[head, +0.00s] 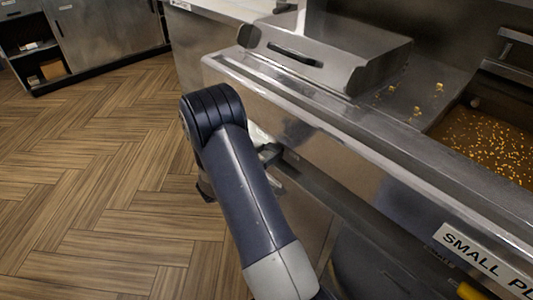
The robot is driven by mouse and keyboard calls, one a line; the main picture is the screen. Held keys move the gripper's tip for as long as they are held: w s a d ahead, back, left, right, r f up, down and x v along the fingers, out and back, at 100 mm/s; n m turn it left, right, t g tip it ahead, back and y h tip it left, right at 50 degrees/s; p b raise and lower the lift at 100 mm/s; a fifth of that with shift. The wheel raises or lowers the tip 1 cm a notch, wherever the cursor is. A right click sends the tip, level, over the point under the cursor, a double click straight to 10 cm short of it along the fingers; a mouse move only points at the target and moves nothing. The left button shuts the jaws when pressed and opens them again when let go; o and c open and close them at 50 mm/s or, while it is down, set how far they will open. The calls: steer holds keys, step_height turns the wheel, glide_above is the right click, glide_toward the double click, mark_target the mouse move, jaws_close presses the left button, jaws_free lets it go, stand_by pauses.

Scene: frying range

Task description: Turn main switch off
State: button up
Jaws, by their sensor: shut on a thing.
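My arm rises from the bottom of the head view and bends down in front of the fryer's stainless front. My gripper (269,153) shows only as a small dark piece to the right of the arm, close under the fryer's front ledge. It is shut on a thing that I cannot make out. The arm hides most of the gripper and what it holds. I cannot pick out the main switch or see its position.
The fryer's steel front ledge (330,146) runs diagonally down to the right. A steel lid with a black handle (295,54) sits on top. Brown oil with crumbs (485,142) fills the vat at right. The wooden floor (95,180) at left is clear.

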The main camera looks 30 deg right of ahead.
steer(key=shift+f+m+b, duration=0.25)
steer(key=shift+m+b, duration=0.9)
steer(key=shift+m, duration=0.05)
steer(key=shift+r+m, duration=0.25)
steer(key=shift+m, duration=0.35)
steer(key=o, duration=1)
steer(key=shift+a, duration=0.1)
steer(key=a, duration=0.3)
steer(key=s+a, duration=0.1)
steer(key=a, duration=0.6)
steer(key=shift+s+a+p, duration=0.25)
steer(key=shift+a+p, duration=0.05)
steer(key=shift+p, duration=0.1)
steer(key=shift+d, duration=0.1)
